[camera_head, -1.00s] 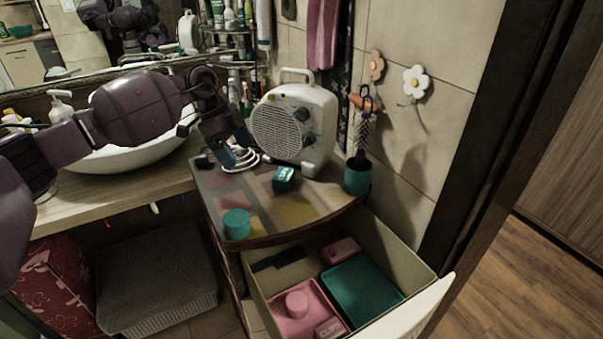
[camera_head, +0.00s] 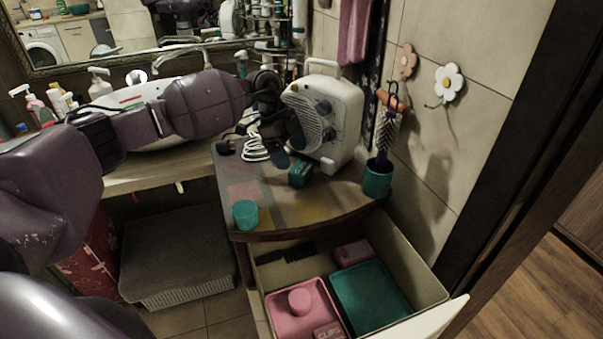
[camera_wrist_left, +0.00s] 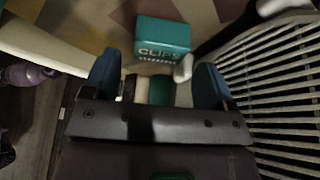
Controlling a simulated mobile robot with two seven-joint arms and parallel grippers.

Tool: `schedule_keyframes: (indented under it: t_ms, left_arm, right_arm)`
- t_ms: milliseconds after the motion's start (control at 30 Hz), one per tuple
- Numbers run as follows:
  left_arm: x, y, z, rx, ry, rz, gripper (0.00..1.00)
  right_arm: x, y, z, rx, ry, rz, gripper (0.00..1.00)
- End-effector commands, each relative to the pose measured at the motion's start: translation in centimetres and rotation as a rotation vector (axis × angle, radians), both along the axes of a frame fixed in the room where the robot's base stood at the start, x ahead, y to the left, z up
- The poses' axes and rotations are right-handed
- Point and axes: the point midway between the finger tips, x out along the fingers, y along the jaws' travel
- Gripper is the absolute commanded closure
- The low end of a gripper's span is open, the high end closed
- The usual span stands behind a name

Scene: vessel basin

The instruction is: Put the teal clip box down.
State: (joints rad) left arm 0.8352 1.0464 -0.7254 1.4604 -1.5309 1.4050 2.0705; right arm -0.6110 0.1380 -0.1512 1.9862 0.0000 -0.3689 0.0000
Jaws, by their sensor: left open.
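The teal clip box (camera_head: 300,173), with "CLIPS" lettering in the left wrist view (camera_wrist_left: 162,42), rests on the patterned top (camera_head: 322,203) of the corner cabinet, in front of the white heater. My left gripper (camera_head: 286,150) is just behind and to the left of the box, close to the heater's front. In the left wrist view my left gripper (camera_wrist_left: 157,72) has its two blue fingers spread, and the box lies beyond the fingertips, not gripped. My right gripper is not in view.
The white heater (camera_head: 325,115) stands close beside the gripper. A round teal tub (camera_head: 245,214) sits at the cabinet's front left, a teal cup (camera_head: 377,180) with a brush at the right. Below, an open drawer (camera_head: 440,287) holds pink and teal trays. A coiled white cord (camera_head: 256,150) lies near.

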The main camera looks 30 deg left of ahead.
Motion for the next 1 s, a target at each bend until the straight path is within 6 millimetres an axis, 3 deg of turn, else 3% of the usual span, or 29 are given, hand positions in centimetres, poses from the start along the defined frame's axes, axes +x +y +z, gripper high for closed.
schedule_keyframes:
  t_ms: [500, 733, 967, 1000]
  left_arm:
    - [0.3, -2.8, -4.4, 0.000, 0.001, 0.000, 0.21]
    - [0.3, -2.8, -4.5, 0.000, -0.001, 0.000, 0.21]
    - [0.3, -2.8, -4.4, 0.000, -0.001, 0.000, 0.56]
    - [0.3, -2.8, -4.4, 0.000, -0.001, 0.000, 0.58]
  right_arm:
    - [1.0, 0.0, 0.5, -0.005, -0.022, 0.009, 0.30]
    - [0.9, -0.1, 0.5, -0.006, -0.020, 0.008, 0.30]
    - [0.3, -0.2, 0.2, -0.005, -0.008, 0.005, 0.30]
    - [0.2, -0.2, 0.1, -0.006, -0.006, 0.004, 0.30]
